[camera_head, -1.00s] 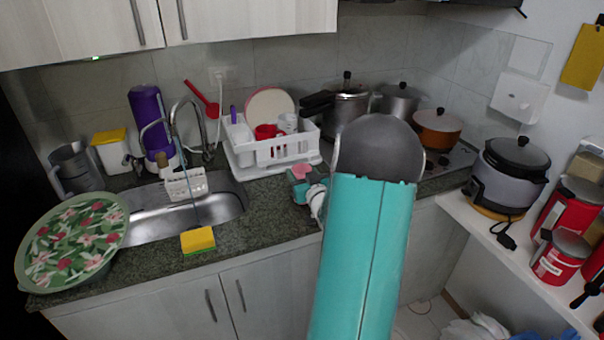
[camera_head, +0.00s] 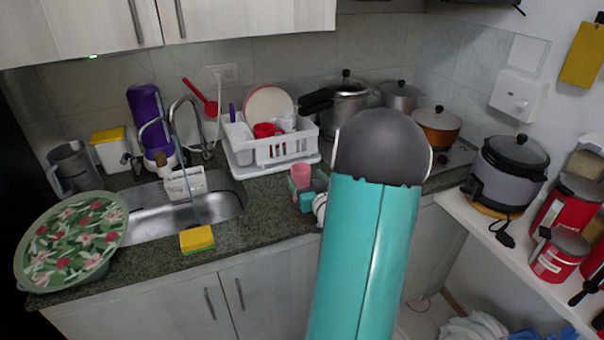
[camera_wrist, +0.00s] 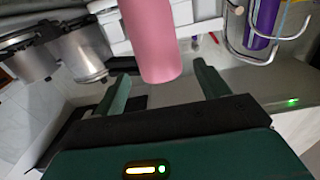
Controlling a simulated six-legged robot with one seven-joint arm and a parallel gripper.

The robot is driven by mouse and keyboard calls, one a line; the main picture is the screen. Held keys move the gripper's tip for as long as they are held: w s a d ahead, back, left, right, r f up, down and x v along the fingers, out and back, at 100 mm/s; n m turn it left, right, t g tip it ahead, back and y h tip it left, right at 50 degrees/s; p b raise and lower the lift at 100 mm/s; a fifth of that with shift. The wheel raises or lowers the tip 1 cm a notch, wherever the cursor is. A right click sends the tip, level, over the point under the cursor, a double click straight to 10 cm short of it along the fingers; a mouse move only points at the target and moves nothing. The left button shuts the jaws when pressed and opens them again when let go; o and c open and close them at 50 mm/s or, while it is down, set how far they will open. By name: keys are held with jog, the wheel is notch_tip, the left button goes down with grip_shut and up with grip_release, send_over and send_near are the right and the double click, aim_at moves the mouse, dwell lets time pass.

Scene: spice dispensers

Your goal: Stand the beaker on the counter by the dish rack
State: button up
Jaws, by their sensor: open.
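The pink beaker (camera_head: 302,175) is upright by the front right corner of the white dish rack (camera_head: 243,160). In the wrist view the beaker (camera_wrist: 152,38) is large, and its lower end lies between my fingertips in the picture. My gripper (camera_wrist: 163,72) is open, with a gap on each side of the beaker. In the head view my teal gripper (camera_head: 307,190) is at the beaker, and my own arm hides part of it. I cannot tell whether the beaker's base touches the counter.
The dish rack holds a plate, a red cup and other dishes. Pots (camera_head: 345,100) stand on the hob behind my arm. The sink (camera_head: 190,212) and a yellow sponge (camera_head: 197,239) are to the left. The dark counter (camera_head: 262,210) is bare between sponge and gripper.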

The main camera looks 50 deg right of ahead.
jog(key=v, duration=0.7)
jog(key=w+a+r+n+g+y, duration=0.15)
jog(key=w+a+r, duration=0.3)
jog(key=a, duration=0.45)
jog(key=w+a+r+n+g+y, duration=0.1)
jog(key=w+a+r+g+y, duration=0.3)
jog(key=a, duration=0.6)
jog(key=s+a+n+g+y, duration=0.1)
jog(key=s+a, duration=0.3)
jog(key=a, duration=0.4)
jog(key=s+a+r+n+g+y, duration=0.1)
jog(key=s+a, duration=0.3)
jog(key=a, duration=0.4)
jog(key=s+a+n+g+y, duration=0.1)
jog(key=s+a, duration=0.3)
jog(key=a, duration=0.4)
jog(key=shift+s+r+n+g+y, duration=0.25)
jog(key=shift+s+n+g+y, duration=0.1)
jog(key=shift+g, duration=0.3)
jog(key=shift+d, duration=0.1)
